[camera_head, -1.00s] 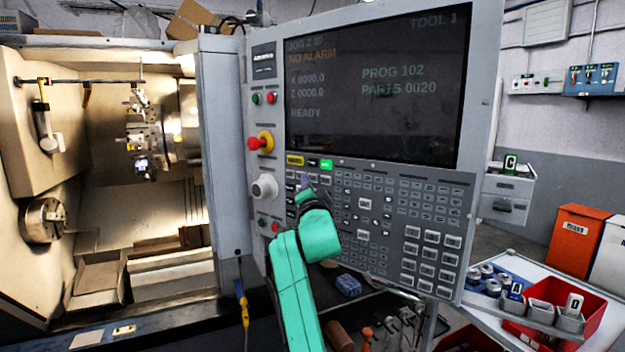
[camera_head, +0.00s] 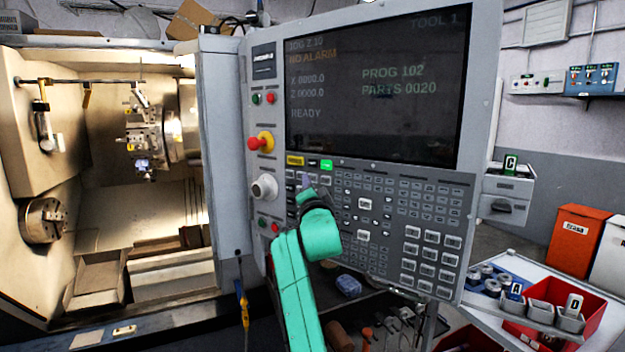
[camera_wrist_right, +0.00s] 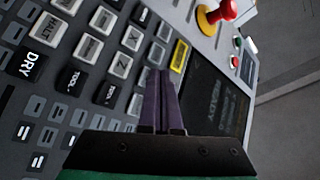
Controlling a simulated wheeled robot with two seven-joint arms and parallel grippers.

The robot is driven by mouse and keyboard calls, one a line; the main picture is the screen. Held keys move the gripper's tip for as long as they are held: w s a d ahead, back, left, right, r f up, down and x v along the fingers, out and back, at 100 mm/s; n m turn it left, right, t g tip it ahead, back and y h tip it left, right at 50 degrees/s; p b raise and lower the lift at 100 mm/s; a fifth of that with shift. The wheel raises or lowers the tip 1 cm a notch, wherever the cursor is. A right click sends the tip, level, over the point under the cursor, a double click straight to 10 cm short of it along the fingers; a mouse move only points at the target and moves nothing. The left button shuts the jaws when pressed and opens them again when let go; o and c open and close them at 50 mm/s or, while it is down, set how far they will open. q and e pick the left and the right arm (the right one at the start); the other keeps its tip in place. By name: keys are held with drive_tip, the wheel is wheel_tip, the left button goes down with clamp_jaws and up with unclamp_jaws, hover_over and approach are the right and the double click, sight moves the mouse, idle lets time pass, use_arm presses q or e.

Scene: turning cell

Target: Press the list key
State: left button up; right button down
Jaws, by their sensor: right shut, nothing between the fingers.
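The control panel (camera_head: 395,172) of the lathe carries a dark screen above a field of keys. I cannot read a key marked list in either view. My right gripper (camera_head: 305,182) is shut and empty, its thin purple fingers in front of the upper left keys, just below the yellow key (camera_head: 295,160) and the green-lit key (camera_head: 326,165). In the right wrist view the fingers (camera_wrist_right: 161,78) lie together over the panel beside the yellow key (camera_wrist_right: 180,55), near the X key (camera_wrist_right: 132,38) and Z key (camera_wrist_right: 121,66). Whether they touch a key I cannot tell. My left gripper is not in view.
A red emergency button (camera_head: 259,143) and a grey knob (camera_head: 264,187) sit on the panel's left edge. The screen (camera_head: 375,85) reads NO ALARM and READY. The open lathe chamber (camera_head: 100,170) is at left. A table with red bins (camera_head: 597,305) stands at lower right.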

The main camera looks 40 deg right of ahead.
drive_tip(key=shift+d, duration=0.25)
drive_tip(key=shift+d, duration=0.3)
idle(0.7)
drive_tip(key=shift+a, duration=0.1)
drive_tip(key=shift+s+a, duration=0.1)
drive_tip(key=shift+a, duration=0.55)
drive_tip(key=a, duration=0.1)
drive_tip(key=a+b, duration=0.1)
drive_tip(key=a, duration=0.1)
drive_tip(key=s+a, duration=0.1)
drive_tip(key=a, duration=0.1)
drive_tip(key=shift+b, duration=0.4)
drive_tip(key=shift+w+f, duration=0.1)
drive_tip(key=shift+w, duration=0.05)
